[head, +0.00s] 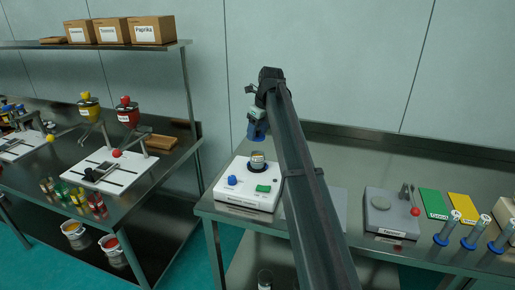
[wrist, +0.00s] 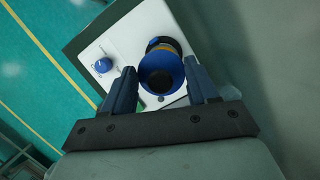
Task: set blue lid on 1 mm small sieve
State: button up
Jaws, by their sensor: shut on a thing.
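My gripper (wrist: 163,78) is shut on the blue lid (wrist: 165,62), a round blue piece with a dark middle, held between its two dark blue fingers. In the head view my gripper (head: 257,131) is above the vibrating sieve machine, with a gap below it. The small sieve (head: 258,158) stands upright on the machine, with a dark base and an orange-yellow band. In the wrist view the sieve (wrist: 176,45) is partly hidden behind the lid. I cannot read its mesh size.
The white sieve machine (head: 244,196) has a blue knob (head: 232,180) and a green button (head: 263,188). It sits at the left end of the steel bench. A scale (head: 391,214) and several blue-based tubes (head: 470,241) stand further right. My arm hides part of the bench.

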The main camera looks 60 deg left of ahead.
jog(key=shift+f, duration=3.25)
jog(key=o, duration=1)
jog(key=shift+f, duration=0.1)
jog(key=shift+o, duration=0.2)
jog(key=v, duration=1.2)
jog(key=shift+w, duration=0.1)
